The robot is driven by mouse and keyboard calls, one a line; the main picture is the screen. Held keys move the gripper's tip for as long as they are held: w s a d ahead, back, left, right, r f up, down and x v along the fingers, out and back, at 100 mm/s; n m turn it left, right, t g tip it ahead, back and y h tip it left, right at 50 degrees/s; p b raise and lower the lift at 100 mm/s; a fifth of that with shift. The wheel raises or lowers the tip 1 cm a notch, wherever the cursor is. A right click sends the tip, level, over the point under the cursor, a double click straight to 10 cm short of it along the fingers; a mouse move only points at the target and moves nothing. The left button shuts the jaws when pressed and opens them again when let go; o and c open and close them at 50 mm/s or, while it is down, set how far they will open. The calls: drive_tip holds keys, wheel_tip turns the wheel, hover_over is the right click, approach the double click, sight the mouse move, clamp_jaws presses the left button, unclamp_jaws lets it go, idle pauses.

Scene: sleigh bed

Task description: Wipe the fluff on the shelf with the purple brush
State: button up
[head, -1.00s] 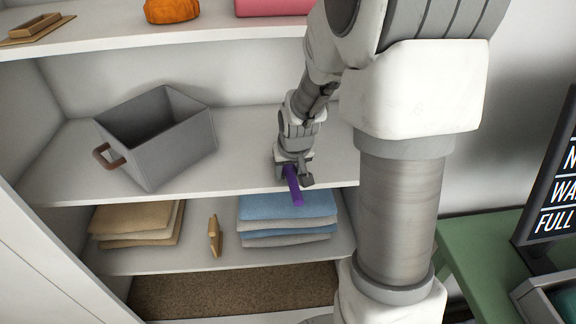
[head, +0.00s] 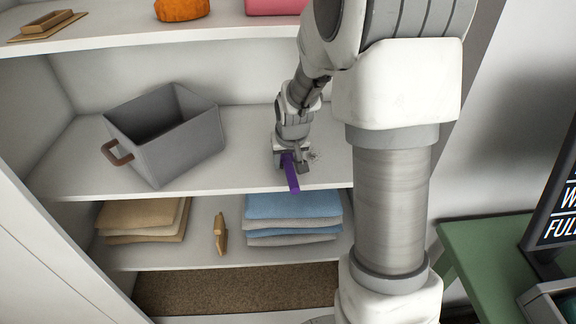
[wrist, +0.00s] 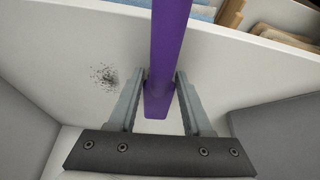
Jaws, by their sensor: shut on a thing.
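My gripper (head: 290,160) is shut on the purple brush (head: 292,175) just above the middle shelf (head: 235,182). In the wrist view the brush (wrist: 168,50) runs up the picture from between the two fingers (wrist: 158,100). Its far end is out of that view. The fluff (wrist: 104,78) is a small dark speckled patch on the white shelf, left of the brush in the wrist view. In the head view the fluff (head: 314,156) shows just right of my gripper. I cannot tell whether the brush touches the shelf.
A grey bin (head: 165,135) with a brown handle stands left on the same shelf. Below lie folded blue and grey cloths (head: 292,215), tan cloths (head: 145,215) and a small wooden object (head: 220,233). The shelf between bin and gripper is clear.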

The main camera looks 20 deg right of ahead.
drive_tip(key=shift+w+d+f, duration=0.1)
drive_tip(key=shift+w+d, duration=0.2)
drive_tip(key=shift+w, duration=0.7)
drive_tip(key=shift+w+d+f, duration=0.1)
drive_tip(key=shift+w+d, duration=0.15)
drive_tip(key=shift+w, duration=0.75)
drive_tip(key=shift+r, duration=0.1)
drive_tip(key=shift+r+p, duration=2.3)
drive_tip(key=shift+r, duration=0.75)
